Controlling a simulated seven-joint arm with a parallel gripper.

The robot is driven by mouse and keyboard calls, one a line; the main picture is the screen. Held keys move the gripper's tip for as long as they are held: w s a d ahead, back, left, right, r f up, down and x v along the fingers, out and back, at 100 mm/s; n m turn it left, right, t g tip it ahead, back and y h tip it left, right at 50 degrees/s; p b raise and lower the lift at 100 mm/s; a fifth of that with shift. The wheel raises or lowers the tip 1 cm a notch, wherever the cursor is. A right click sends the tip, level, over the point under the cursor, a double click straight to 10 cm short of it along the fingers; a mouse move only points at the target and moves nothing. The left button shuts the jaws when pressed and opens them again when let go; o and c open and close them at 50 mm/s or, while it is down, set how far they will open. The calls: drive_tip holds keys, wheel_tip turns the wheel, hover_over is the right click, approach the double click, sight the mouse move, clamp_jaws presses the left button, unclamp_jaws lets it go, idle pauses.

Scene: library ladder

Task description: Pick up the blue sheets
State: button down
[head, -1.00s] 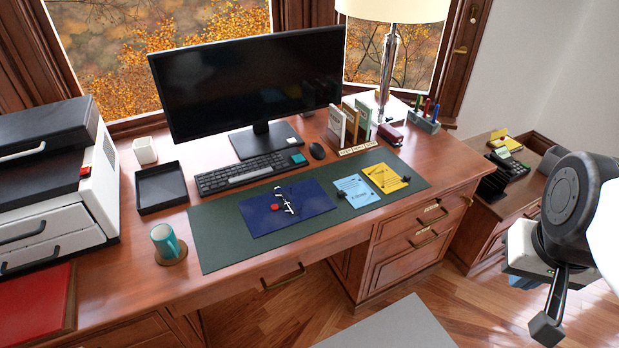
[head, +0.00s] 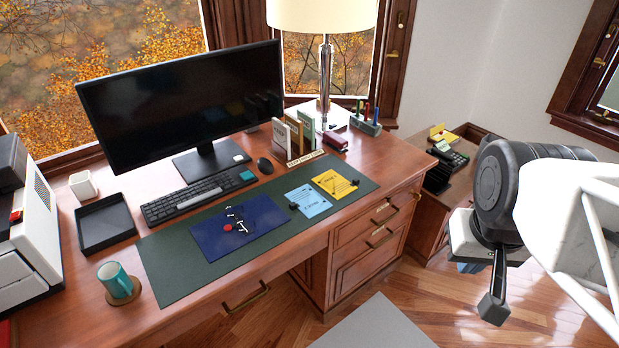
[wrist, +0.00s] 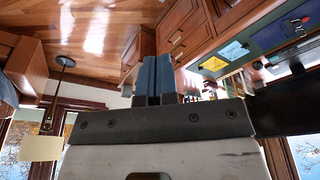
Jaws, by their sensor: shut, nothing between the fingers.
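The light blue sheets (head: 310,201) lie flat on the right part of the green desk mat (head: 170,262), with a small black clip at their left edge. They also show in the wrist view (wrist: 233,52), which looks upside down. My gripper (wrist: 153,72) is shut and empty, its two blue-grey fingers together. In the head view it hangs at the right, in front of and well apart from the desk.
Yellow sheets (head: 334,182) with a black clip lie just right of the blue ones. A dark blue folder (head: 215,237) holding glasses and a red item lies to the left. Upright books (head: 292,138) and a lamp (head: 327,80) stand behind. The air before the drawers is clear.

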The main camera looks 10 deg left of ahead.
drive_tip(key=c, duration=1.8)
unclamp_jaws()
drive_tip(key=o, duration=0.9)
